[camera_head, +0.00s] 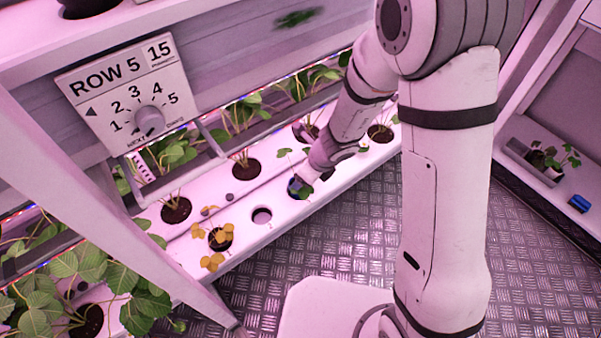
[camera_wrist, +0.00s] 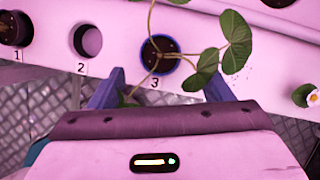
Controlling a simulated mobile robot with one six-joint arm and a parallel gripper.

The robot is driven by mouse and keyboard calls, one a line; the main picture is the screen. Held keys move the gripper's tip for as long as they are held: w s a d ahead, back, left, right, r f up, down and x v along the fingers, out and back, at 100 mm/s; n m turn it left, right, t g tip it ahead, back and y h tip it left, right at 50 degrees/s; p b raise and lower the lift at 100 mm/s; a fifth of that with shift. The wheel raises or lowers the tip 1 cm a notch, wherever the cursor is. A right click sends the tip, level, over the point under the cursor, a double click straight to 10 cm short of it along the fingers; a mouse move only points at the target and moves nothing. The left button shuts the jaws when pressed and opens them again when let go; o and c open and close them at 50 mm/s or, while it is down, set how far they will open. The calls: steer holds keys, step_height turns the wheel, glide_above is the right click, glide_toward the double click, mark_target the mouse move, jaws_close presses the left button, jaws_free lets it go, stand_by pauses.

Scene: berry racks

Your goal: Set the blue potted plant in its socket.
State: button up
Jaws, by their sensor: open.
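The blue potted plant (camera_wrist: 159,66) sits at the hole marked 3 in the wrist view. Its blue rim circles dark soil, and green leaves spread to the right. It looks seated in the hole, though its exact depth is hard to tell. In the head view the blue pot (camera_head: 296,187) is partly hidden by my gripper. My gripper (camera_wrist: 161,84) is open, its two fingers apart on the near side of the pot, with nothing visible clamped between them. An empty socket (camera_wrist: 91,41) marked 2 lies to the left; it also shows in the head view (camera_head: 262,215).
A pot with yellowed leaves (camera_head: 220,238) stands left of the empty socket. A white shelf (camera_head: 345,170) holds several green plants behind. A ROW 5 sign (camera_head: 128,92) hangs above. At right, a tray (camera_head: 524,152) holds plants beside a blue object (camera_head: 579,203). The metal floor is clear.

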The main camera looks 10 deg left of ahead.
steer(key=p+v, duration=0.3)
steer(key=v, duration=0.3)
steer(key=shift+r, duration=0.4)
steer(key=shift+d, duration=0.15)
